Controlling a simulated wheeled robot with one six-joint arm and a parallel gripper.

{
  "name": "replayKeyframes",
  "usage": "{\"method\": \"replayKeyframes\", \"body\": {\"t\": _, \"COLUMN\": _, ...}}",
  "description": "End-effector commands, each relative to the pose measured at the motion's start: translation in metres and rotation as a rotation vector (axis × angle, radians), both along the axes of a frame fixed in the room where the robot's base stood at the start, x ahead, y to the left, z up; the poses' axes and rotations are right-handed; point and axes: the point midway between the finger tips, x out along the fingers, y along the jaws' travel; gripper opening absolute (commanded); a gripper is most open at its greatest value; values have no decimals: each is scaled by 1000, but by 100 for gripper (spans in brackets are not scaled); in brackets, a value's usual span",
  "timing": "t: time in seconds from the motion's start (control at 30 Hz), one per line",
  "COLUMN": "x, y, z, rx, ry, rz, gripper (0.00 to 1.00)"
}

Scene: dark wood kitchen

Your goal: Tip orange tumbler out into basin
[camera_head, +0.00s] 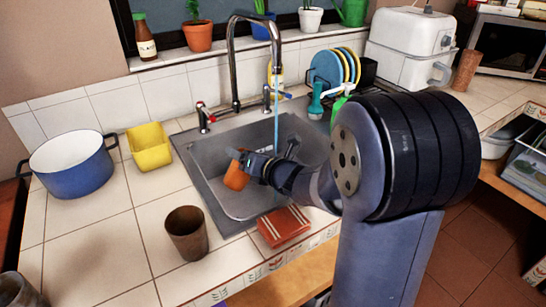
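My gripper (247,160) reaches over the steel sink basin (215,184) and appears shut on the orange tumbler (236,177). The tumbler is over the left part of the basin and looks tilted. Its mouth and any contents cannot be made out. Part of it is hidden by my gripper. A thin stream of water (277,125) falls from the tap into the basin, to the right of the tumbler. My arm hides part of the basin's right side.
A blue pot (75,170) and a yellow tub (149,147) stand left of the sink. The tall tap (234,75) rises behind the basin. Plates (328,67) stand behind right.

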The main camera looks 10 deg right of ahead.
Motion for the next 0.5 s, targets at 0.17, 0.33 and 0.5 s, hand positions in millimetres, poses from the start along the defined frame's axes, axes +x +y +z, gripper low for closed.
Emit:
{"method": "replayKeyframes", "body": {"t": 0.17, "x": 2, "y": -12, "z": 10, "rx": 140, "ry": 27, "rz": -4, "gripper": 36}}
{"method": "replayKeyframes", "body": {"t": 0.33, "x": 3, "y": -15, "z": 11, "rx": 275, "ry": 48, "rz": -1, "gripper": 36}}
{"method": "replayKeyframes", "body": {"t": 0.5, "x": 3, "y": -17, "z": 13, "rx": 352, "ry": 61, "rz": 0, "gripper": 36}}
